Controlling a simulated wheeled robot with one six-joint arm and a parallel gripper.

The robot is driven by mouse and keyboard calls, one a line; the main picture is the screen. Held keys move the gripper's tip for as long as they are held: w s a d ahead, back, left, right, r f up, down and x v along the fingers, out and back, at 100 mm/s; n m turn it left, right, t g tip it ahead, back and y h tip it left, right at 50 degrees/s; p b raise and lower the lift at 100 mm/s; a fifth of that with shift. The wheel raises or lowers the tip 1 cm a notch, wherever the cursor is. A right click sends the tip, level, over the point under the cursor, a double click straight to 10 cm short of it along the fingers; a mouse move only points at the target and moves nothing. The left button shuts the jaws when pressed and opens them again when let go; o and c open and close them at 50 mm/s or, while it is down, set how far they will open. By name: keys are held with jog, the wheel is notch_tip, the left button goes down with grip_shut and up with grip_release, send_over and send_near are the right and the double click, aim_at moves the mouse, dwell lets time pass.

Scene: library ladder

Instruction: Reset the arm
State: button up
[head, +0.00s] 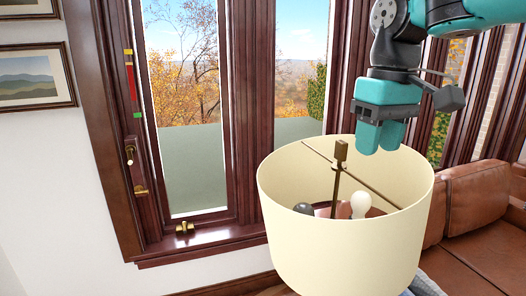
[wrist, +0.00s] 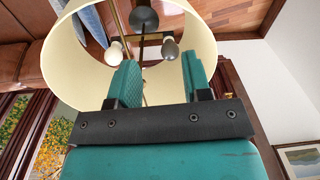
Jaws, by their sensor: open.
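My gripper (head: 379,136) is a teal and black parallel gripper above the back rim of a cream lampshade (head: 345,250), pointing down. In the wrist view its two teal fingers (wrist: 160,85) stand apart with nothing held between them. Beyond the fingers, the lampshade (wrist: 62,60) shows with its bulbs inside. In the head view, a white bulb (head: 361,204), a dark grey bulb or socket (head: 304,209) and a brass stem (head: 338,180) stand inside the shade. I cannot tell exactly how far the fingertips are from the rim.
A dark wood window (head: 235,120) with a brass latch (head: 184,228) is behind and left of the lamp. A brown leather sofa (head: 480,200) stands at the right. Framed pictures (head: 33,77) hang on the white wall. The space left of the gripper, above the shade, looks clear.

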jog(key=s+a+f+n+y+b, duration=0.1)
jog(key=s+f+y+b, duration=0.1)
jog(key=s+f+b, duration=0.4)
jog(key=s+a+f+n+y+b, duration=0.1)
jog(key=s+f+b, duration=0.5)
jog(key=s+f, duration=0.8)
notch_tip(320, 180, down, 6)
jog(key=shift+a+f+y, duration=0.1)
jog(key=shift+a+y, duration=0.3)
jog(key=shift+a, duration=0.35)
